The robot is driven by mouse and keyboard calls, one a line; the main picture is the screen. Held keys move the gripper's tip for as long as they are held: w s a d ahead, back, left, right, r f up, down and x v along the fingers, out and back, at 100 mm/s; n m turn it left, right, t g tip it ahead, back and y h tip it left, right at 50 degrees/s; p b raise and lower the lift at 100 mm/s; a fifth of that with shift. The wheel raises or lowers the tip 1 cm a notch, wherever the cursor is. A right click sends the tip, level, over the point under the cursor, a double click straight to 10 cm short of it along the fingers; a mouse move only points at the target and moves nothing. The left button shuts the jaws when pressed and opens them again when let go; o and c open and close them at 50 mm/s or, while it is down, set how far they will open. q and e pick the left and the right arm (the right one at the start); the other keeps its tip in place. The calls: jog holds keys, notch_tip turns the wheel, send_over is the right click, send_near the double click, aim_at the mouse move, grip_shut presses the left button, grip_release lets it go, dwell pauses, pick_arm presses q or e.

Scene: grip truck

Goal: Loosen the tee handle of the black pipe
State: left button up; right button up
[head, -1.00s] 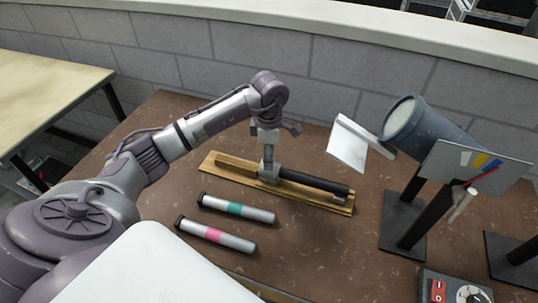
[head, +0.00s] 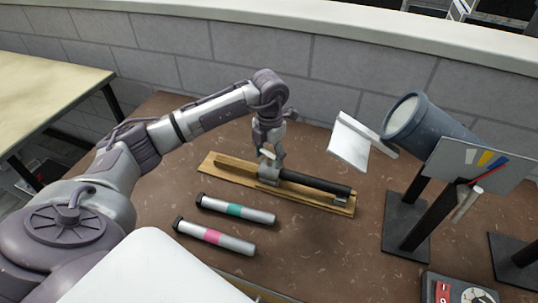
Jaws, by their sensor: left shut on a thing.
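The black pipe (head: 315,184) lies on a wooden board (head: 222,168) in the middle of the brown table. A grey fitting (head: 268,174) holds the pipe's left end, and the tee handle (head: 266,155) stands on top of this fitting. My left gripper (head: 267,148) points down from above and is shut on the tee handle. The fingers partly hide the handle, so its exact angle is hard to tell. My right gripper is not in view.
Two silver cylinders, one with a teal band (head: 235,209) and one with a pink band (head: 214,237), lie in front of the board. At right are a white angled plate (head: 349,145), a blue-grey cylinder (head: 420,122) and a panel on a stand (head: 478,165). A wall runs behind.

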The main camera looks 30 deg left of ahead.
pick_arm(q)
jog(key=shift+n, duration=1.1)
jog(key=o, duration=1.2)
jog(key=shift+r, duration=0.25)
notch_tip(320, 180, up, 12)
jog(key=shift+f, duration=0.2)
